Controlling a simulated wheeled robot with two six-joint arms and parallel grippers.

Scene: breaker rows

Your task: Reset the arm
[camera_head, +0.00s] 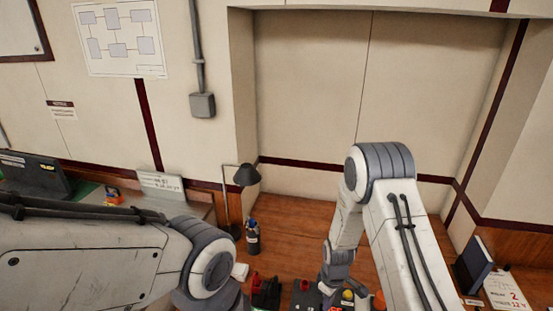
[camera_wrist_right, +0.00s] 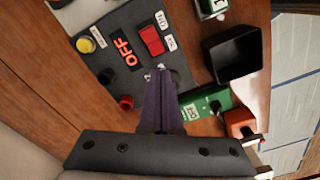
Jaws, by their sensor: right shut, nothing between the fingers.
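My right arm (camera_head: 395,235) reaches down to the wooden work surface in the head view, with its lower end near the bottom edge. In the right wrist view my right gripper (camera_wrist_right: 160,85) is shut and empty, its fingertips over the edge of a dark control panel (camera_wrist_right: 118,82). The panel carries a red rocker switch (camera_wrist_right: 151,39), an orange OFF label (camera_wrist_right: 126,50), a yellow button (camera_wrist_right: 85,45), a black knob (camera_wrist_right: 106,76) and a red knob (camera_wrist_right: 126,103). I cannot tell whether the fingers touch the panel. My left arm (camera_head: 90,260) enters from the left; its gripper is out of frame.
A black open box (camera_wrist_right: 233,53), a green box (camera_wrist_right: 204,99) and an orange box (camera_wrist_right: 240,122) lie right of the panel. A lamp (camera_head: 246,175) and a dark bottle (camera_head: 252,237) stand on the wood. A dark binder (camera_head: 473,264) stands at right.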

